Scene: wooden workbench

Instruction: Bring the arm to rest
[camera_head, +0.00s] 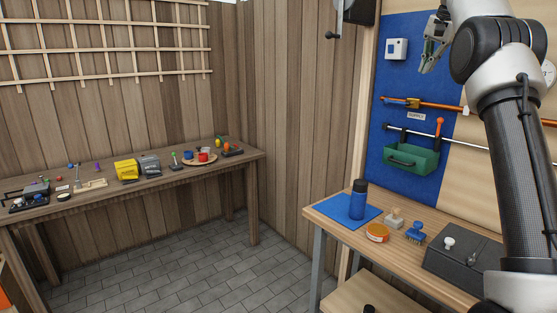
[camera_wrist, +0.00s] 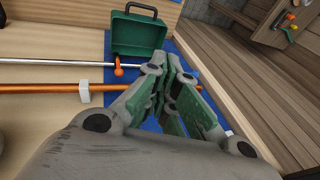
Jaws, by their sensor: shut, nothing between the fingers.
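My gripper (camera_head: 430,57) is raised at the upper right of the head view, in front of the blue wall panel (camera_head: 400,85). Its fingers point down and a little left. In the wrist view my gripper (camera_wrist: 178,75) fills the middle, its green-padded fingers drawn together at the tips with nothing between them. The arm is bent, with its dark-sleeved link along the right edge of the head view. Nothing is seen touching the fingers.
A green toolbox (camera_head: 411,158) hangs on the panel under an orange rod (camera_head: 440,105). The right bench (camera_head: 330,207) carries a blue bottle (camera_head: 358,200), an orange tin (camera_head: 377,233), brushes and a dark box (camera_head: 463,258). A far bench (camera_head: 100,202) holds small objects. The tiled floor between is clear.

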